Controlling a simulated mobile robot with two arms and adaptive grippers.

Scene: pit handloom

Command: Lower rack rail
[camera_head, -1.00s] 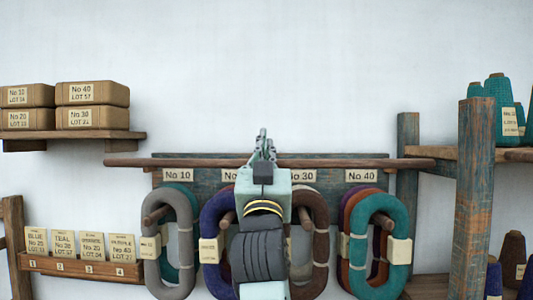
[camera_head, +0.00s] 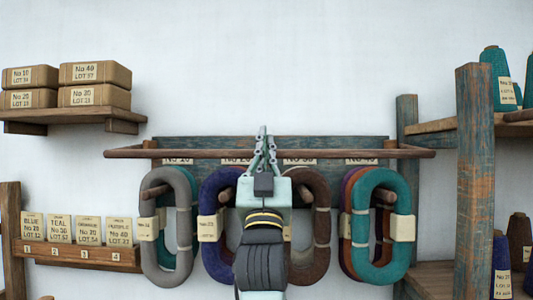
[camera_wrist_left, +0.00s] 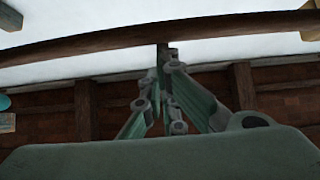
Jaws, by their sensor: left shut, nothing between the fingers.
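The rack rail (camera_head: 200,154) is a long brown wooden bar across the front of the hank rack, with short end arms running back toward the board. It crosses in front of the number labels and covers much of them. My left gripper (camera_head: 263,130) is shut and empty, at the middle of the rail, with its fingertips showing above the bar's line. In the left wrist view the rail (camera_wrist_left: 90,42) runs across the top and the shut fingertips (camera_wrist_left: 165,50) overlap it; I cannot tell whether they touch. My right gripper is out of view.
Grey, purple, brown and teal hanks (camera_head: 380,273) hang on pegs below the rail. A shelf with boxes (camera_head: 95,73) and a card rack (camera_head: 80,253) stand left. A wooden post (camera_head: 472,180) and shelving with cones (camera_head: 496,75) stand right.

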